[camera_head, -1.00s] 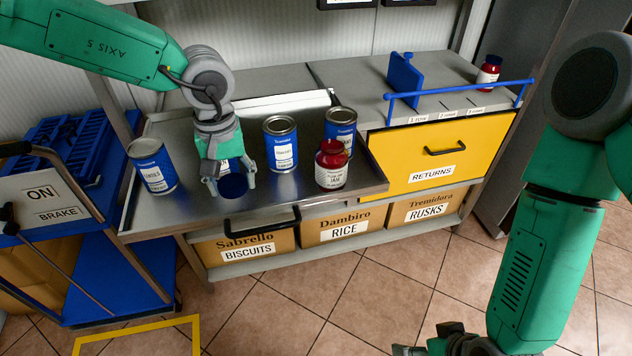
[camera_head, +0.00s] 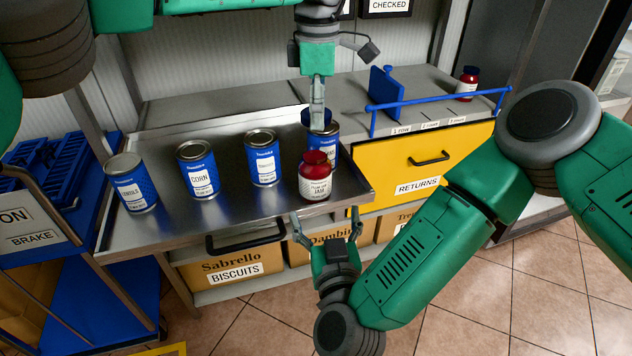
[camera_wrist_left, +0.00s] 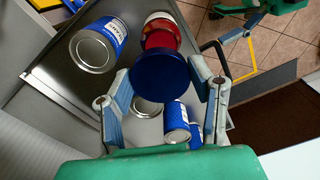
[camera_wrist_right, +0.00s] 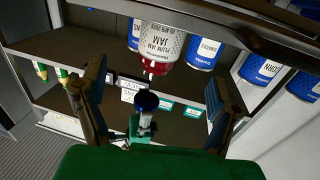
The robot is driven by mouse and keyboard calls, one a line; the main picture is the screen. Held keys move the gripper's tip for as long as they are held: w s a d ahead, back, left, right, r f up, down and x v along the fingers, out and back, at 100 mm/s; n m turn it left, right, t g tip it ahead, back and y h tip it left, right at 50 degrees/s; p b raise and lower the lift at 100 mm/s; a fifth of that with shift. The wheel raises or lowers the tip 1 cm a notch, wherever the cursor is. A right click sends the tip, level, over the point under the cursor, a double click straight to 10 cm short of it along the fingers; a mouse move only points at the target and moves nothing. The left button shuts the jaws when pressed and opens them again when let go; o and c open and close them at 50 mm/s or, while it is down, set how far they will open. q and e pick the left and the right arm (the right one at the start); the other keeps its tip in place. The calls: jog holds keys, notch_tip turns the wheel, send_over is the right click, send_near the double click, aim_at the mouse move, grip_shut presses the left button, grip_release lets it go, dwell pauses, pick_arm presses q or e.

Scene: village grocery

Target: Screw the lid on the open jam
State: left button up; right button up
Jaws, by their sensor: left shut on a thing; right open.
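The open jam jar (camera_head: 315,182), with dark red contents and a white label, stands upright near the tray's front right. It also shows in the left wrist view (camera_wrist_left: 161,38) and upside down in the right wrist view (camera_wrist_right: 162,45). My left gripper (camera_head: 318,112) is shut on the dark blue lid (camera_wrist_left: 160,82), which also shows in the right wrist view (camera_wrist_right: 145,102). The lid is held higher than the jar and apart from it. My right gripper (camera_head: 327,228) is open and empty, in front of the tray edge below the jar, fingers pointing toward it.
Several blue cans, including a corn can (camera_head: 198,172), stand on the metal tray (camera_head: 240,205), one close behind the jar. A closed jam jar (camera_head: 467,84) stands on the counter behind a blue rail (camera_head: 440,101). A yellow returns drawer (camera_head: 425,165) is at right.

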aim_at(315, 175)
pick_arm(q)
jog(key=shift+a, duration=0.2)
pick_arm(e)
jog(key=shift+a, duration=0.15)
pick_arm(q)
jog(key=shift+d, duration=0.1)
pick_arm(e)
jog(key=w, duration=0.4)
jog(key=w+a, duration=0.1)
jog(key=w, duration=0.7)
jog(key=shift+a, duration=0.25)
jog(key=c, duration=1.8)
pick_arm(q)
jog(key=shift+f, duration=2.4)
jog(key=shift+f, duration=0.1)
jog(key=shift+f, duration=0.8)
jog(key=shift+f, duration=0.55)
